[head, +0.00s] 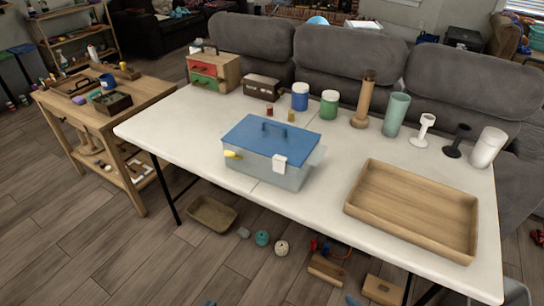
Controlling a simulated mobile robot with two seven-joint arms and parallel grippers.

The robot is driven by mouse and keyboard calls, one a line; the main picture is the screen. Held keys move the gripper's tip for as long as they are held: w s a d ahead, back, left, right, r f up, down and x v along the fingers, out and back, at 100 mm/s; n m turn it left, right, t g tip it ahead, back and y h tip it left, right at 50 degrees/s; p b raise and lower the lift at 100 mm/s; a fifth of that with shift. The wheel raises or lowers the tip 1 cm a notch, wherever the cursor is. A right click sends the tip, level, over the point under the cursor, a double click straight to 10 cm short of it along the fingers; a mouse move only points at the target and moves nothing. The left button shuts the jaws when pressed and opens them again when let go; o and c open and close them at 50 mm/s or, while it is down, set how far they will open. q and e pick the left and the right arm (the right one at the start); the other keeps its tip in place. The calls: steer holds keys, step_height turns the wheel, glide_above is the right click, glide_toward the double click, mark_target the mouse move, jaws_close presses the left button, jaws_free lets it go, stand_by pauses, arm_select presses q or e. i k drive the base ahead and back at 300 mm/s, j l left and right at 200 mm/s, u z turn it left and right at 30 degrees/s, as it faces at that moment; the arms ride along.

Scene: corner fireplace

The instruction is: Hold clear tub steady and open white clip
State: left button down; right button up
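A clear tub (264,179) with a blue lid (271,137) stands upright on the white table, a little left of its middle. The lid lies on the tub and has a blue handle on top. A white clip (280,163) sits at the right part of the tub's front, at the lid's edge. A yellow clip (233,154) sticks out at the left part of the front. I cannot tell how far either clip is latched. Neither of my grippers is in view.
A wooden tray (411,208) lies right of the tub on the white table (190,140). Jars, a wooden cylinder (366,98) and cups line the back edge. A small drawer box (213,72) stands at back left. The table left of the tub is clear.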

mark_target(279, 162)
steer(key=j+z, duration=0.3)
steer(key=z, duration=0.2)
steer(key=i+j+z, duration=0.1)
steer(key=j+z, duration=0.25)
steer(key=z, duration=0.15)
steer(key=j+z, duration=0.1)
steer(key=j, duration=0.45)
steer(key=k+j, duration=0.15)
steer(key=j, duration=0.35)
steer(key=j+z, duration=0.15)
steer(key=j, duration=0.35)
steer(key=k, duration=0.05)
